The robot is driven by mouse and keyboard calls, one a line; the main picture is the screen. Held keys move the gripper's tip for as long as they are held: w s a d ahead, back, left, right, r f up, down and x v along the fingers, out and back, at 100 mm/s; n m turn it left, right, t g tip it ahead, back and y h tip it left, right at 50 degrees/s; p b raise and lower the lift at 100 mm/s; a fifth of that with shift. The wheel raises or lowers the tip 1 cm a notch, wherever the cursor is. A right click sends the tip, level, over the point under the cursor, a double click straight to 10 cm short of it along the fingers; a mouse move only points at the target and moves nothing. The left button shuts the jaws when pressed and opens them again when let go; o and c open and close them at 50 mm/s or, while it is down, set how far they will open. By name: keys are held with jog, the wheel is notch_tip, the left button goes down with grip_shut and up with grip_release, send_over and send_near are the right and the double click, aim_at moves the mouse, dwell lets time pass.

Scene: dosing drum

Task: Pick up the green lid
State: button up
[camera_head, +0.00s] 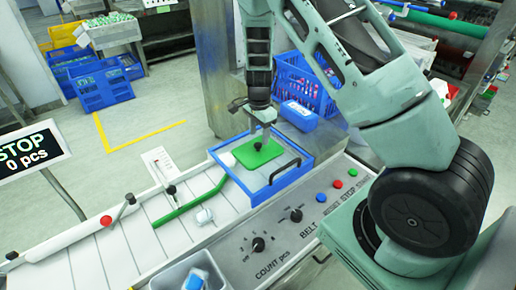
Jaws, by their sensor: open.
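The green lid (249,157) is a flat rounded square with a dark knob in its middle. It lies on the clear panel of a blue-framed cover (207,149) at the end of the belt. My gripper (260,133) hangs straight down over the lid, its fingers open around or just above the knob. Whether the fingers touch the knob is too small to tell. The rest of the lid is in plain view.
A black handle (285,171) stands on the cover's right side. A control panel with knobs and buttons (258,243) runs along the front. A green guide bar (186,207) crosses the belt at left.

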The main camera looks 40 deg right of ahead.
aim_at(258, 144)
jog(key=shift+w+a+f+p, duration=0.15)
jog(key=shift+f+p, duration=0.45)
jog(key=shift+f, duration=1.3)
jog(key=c, duration=1.1)
jog(key=shift+o, duration=0.2)
